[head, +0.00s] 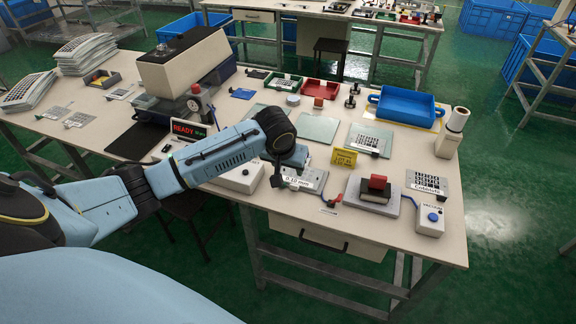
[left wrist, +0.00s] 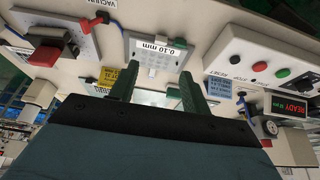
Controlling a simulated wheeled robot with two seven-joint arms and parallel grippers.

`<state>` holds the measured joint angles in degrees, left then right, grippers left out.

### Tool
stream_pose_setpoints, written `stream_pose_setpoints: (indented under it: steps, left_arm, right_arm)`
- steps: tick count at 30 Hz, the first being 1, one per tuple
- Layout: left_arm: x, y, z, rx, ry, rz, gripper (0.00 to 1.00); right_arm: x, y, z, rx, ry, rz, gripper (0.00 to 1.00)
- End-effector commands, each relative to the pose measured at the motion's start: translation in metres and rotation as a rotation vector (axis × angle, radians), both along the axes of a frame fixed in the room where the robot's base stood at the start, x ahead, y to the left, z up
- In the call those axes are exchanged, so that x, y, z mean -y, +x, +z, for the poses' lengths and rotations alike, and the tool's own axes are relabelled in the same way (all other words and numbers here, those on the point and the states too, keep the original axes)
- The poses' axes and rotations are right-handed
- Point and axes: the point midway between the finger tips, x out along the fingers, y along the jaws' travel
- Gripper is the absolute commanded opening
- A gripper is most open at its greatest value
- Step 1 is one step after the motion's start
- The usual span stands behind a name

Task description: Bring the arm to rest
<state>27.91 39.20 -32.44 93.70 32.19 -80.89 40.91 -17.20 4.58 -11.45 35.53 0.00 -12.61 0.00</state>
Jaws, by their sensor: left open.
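My left arm reaches across the table from the left in the head view, with its left gripper (head: 284,176) low over the near middle of the table. In the left wrist view the two green fingers of this gripper (left wrist: 158,72) are apart, with nothing between them. A grey plate labelled 0.10 mm (head: 312,183) lies just beyond the fingers; it also shows in the left wrist view (left wrist: 160,54). I cannot tell from these views how high the fingertips are above it. My right gripper is not in view.
Close by stand a vacuum box (head: 430,216), a pad with a red-topped block (head: 378,184), a yellow card (head: 344,158) and a white control box (head: 241,176). A press machine (head: 187,62) and READY display (head: 188,129) stand left. A blue tray (head: 408,104) lies farther right.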

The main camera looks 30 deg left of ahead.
Motion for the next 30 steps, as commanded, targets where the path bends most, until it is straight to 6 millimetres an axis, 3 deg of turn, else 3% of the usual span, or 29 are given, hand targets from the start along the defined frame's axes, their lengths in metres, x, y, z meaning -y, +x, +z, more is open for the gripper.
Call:
stream_pose_setpoints:
  steps: [10,14,17,22,26,30]
  left_arm:
    - [0.002,-0.001,-0.001,-0.001,-0.001,-0.004,0.47]
    - [0.021,-0.016,-0.014,-0.013,-0.007,-0.060,0.47]
    - [0.054,-0.045,-0.031,-0.026,-0.020,-0.153,0.47]
    - [0.106,-0.113,-0.051,-0.033,-0.044,-0.312,0.47]
    - [0.127,-0.164,-0.053,-0.031,-0.051,-0.383,0.47]
    - [0.131,-0.207,-0.048,-0.032,-0.042,-0.409,0.47]
  right_arm:
    - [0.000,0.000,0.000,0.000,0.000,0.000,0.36]
    - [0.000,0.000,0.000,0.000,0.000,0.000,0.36]
    - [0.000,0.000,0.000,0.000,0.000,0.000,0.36]
    - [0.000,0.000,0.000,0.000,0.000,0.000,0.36]
    - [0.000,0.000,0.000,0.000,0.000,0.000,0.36]
    - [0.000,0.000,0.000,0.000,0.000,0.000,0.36]
